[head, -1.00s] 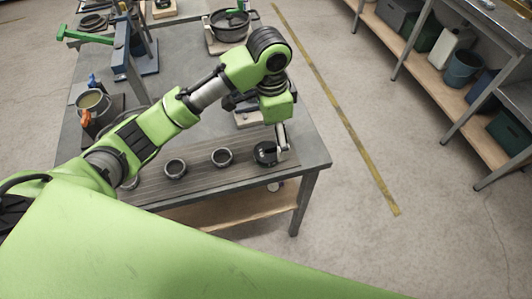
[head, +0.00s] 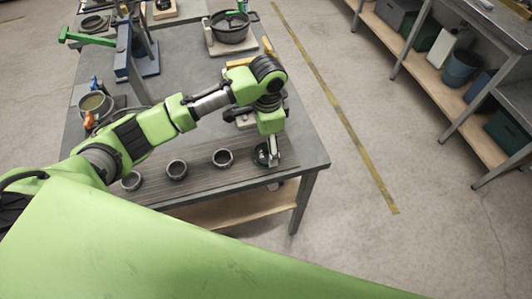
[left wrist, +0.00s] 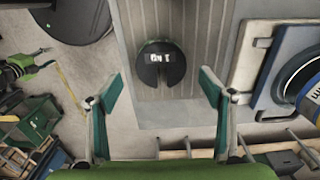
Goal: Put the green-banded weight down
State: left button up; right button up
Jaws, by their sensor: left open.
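The green-banded weight (head: 261,157) is a dark disc at the right end of the ribbed mat (head: 205,172), near the table corner. In the left wrist view it is a slotted black disc (left wrist: 161,64) with a thin green edge, lying flat on the ribbed surface. My left gripper (head: 273,152) is above the weight and partly hides it in the head view. In the left wrist view my left gripper (left wrist: 159,80) is open, with its fingers spread on either side of the weight and clear gaps between. My right gripper is not in view.
Three grey ring-shaped cups (head: 222,158) stand in a row on the mat to the left. Clear floor lies beyond the table's right edge.

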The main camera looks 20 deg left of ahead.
aim_at(266, 150)
pick_arm(q)
jog(key=f+p, duration=0.1)
jog(key=f, duration=0.3)
jog(key=shift+a, duration=0.2)
grip_shut()
jog(key=shift+w+r, duration=0.1)
jog(key=shift+r, duration=0.1)
